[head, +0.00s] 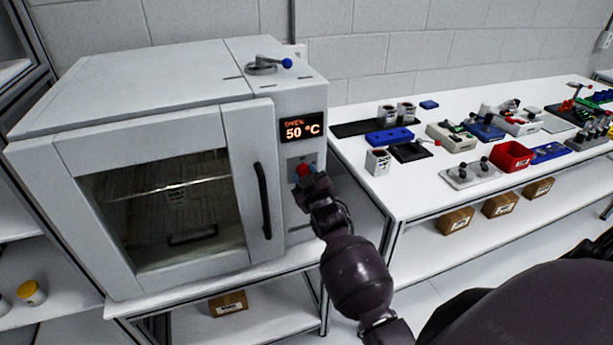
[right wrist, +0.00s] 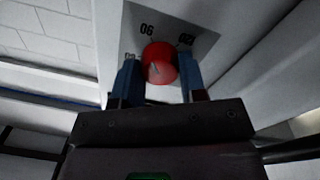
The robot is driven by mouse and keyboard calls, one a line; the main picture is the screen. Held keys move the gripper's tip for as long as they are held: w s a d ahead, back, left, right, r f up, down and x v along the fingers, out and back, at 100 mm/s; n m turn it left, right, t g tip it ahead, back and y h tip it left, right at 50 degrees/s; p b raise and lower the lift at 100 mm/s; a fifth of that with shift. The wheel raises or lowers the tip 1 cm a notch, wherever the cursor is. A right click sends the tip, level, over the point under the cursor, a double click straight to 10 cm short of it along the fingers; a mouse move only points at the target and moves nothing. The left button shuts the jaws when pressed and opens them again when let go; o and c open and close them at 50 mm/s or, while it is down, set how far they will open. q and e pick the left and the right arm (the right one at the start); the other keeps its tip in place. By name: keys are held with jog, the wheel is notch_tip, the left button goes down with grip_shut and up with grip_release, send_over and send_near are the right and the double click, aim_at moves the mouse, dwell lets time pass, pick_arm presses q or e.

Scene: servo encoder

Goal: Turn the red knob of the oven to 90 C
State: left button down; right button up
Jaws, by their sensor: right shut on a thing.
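The white oven (head: 150,100) stands at the left in the head view with its glass door shut. Its display (head: 303,128) reads 50 °C in orange. The red knob (head: 305,169) is on the panel below the display, partly hidden by my right gripper (head: 309,179). In the right wrist view the red knob (right wrist: 160,63) sits between the two blue fingers of my right gripper (right wrist: 159,80), which is shut on it. Scale marks show on the panel around the knob; "90" is legible just above it. My left gripper is not in view.
A black door handle (head: 262,200) is just left of the knob. A blue-tipped lever (head: 268,64) is on the oven top. A white table (head: 400,190) at the right holds a red bin (head: 511,156) and several devices. Boxes lie on its lower shelf.

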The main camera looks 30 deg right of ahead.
jog(key=o, duration=0.9)
jog(key=shift+s, duration=0.15)
jog(key=v, duration=1)
jog(key=shift+s+a+b, duration=0.1)
jog(key=shift+s+b, duration=0.15)
jog(key=shift+b, duration=0.15)
jog(key=s+a+f+g+y, duration=0.1)
jog(key=s+a+f+g, duration=0.1)
jog(key=s+f, duration=0.4)
jog(key=s+a+f+m+g+y, duration=0.1)
jog(key=s+a+f+g+y, duration=0.1)
jog(key=s+f, duration=0.4)
jog(key=s+a+f+g+y, duration=0.1)
jog(key=s+a+f, duration=0.2)
jog(key=s+f, duration=0.3)
jog(key=shift+s+a+m+g+y, duration=0.2)
jog(key=shift+s+m+g+y, duration=0.15)
jog(key=shift+s, duration=0.2)
